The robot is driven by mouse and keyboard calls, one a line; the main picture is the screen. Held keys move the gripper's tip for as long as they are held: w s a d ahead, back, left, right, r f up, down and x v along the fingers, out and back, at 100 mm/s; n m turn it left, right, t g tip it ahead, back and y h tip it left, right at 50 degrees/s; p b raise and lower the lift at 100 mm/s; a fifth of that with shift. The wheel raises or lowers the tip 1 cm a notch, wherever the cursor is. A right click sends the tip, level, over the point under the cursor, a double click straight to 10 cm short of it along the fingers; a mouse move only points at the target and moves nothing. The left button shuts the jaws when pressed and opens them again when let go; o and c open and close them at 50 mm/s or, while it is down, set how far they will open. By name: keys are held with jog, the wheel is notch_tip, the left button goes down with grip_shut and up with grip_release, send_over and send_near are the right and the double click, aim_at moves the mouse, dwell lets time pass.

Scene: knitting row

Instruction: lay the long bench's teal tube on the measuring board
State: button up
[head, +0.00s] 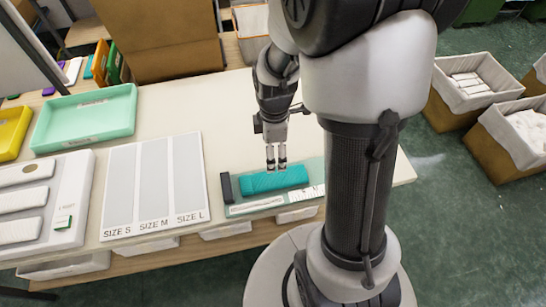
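The teal tube (273,180) lies lengthwise, left to right, over the measuring board (310,173) at the right end of the long bench. The board is pale green, with a dark stop block (226,187) just left of the tube and a white marked scale (312,193) at its front right. My gripper (276,167) points down at the tube, its fingertips over the tube's far upper edge. A narrow gap shows between the two fingers. Whether they grip the tube or only hover at it cannot be told from this view.
Left of the board is a panel (155,222) marked SIZE S, SIZE M and SIZE L. A white rack (75,192) with pale rolls, a mint tray (130,120) and a yellow tray (5,157) stand further left. A white strip (256,205) lies along the board's front.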

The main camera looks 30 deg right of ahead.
jog(key=s+a+r+m+t, duration=0.2)
jog(key=s+a+r+m, duration=0.2)
jog(key=r, duration=0.6)
jog(key=s+a+r+m+t, duration=0.2)
jog(key=s+a+r+m, duration=0.2)
jog(key=s+r+m, duration=0.5)
jog(key=shift+s+a+r+m, duration=0.25)
jog(key=shift+s+r+m, duration=0.05)
jog(key=shift+s+r, duration=0.2)
jog(key=shift+f, duration=0.1)
